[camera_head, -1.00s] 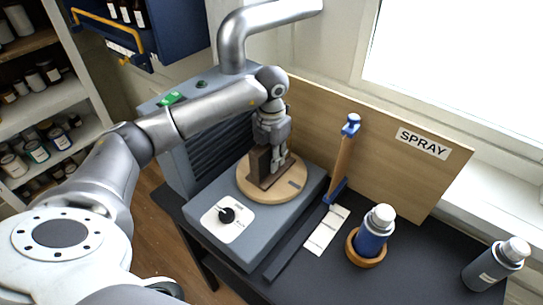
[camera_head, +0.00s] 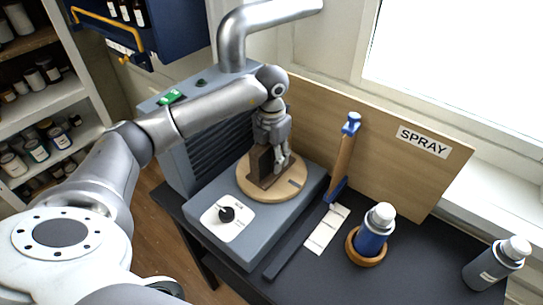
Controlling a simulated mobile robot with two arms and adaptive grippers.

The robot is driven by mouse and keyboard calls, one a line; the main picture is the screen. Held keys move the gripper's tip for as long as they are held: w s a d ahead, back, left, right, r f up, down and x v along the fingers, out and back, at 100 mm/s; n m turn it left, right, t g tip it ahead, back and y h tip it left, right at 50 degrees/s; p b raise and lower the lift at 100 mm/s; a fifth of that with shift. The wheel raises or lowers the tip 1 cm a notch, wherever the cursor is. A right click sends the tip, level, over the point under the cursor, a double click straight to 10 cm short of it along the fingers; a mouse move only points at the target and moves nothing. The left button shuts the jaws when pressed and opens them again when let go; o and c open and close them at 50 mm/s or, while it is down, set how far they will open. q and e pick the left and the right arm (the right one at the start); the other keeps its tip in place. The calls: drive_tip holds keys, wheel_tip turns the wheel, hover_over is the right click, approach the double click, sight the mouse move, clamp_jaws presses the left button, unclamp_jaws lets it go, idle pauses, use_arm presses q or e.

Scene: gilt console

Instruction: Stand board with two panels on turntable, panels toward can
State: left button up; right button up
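The dark brown board (camera_head: 261,163) stands upright on the round light-wood turntable (camera_head: 257,191). Its two panels cannot be made out clearly, so I cannot tell which way they face. My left gripper (camera_head: 280,161) comes down from above, with its fingers right at the board's right side and upper part. The board and the gripper overlap, so whether the fingers press on it is unclear. A blue can with a pale cap (camera_head: 371,236) stands upright in a wooden ring to the right. A grey can (camera_head: 490,268) stands at the far right. My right gripper is not in view.
The turntable sits on a grey machine base (camera_head: 247,243) with a black knob (camera_head: 226,214). A wooden back panel marked SPRAY (camera_head: 422,141) rises behind. A blue-ended upright piece (camera_head: 343,158) stands between turntable and cans. Dark tabletop (camera_head: 420,260) is clear between the cans.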

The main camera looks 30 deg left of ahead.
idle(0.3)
use_arm(q)
wheel_tip(320, 180, up, 12)
idle(0.4)
idle(0.5)
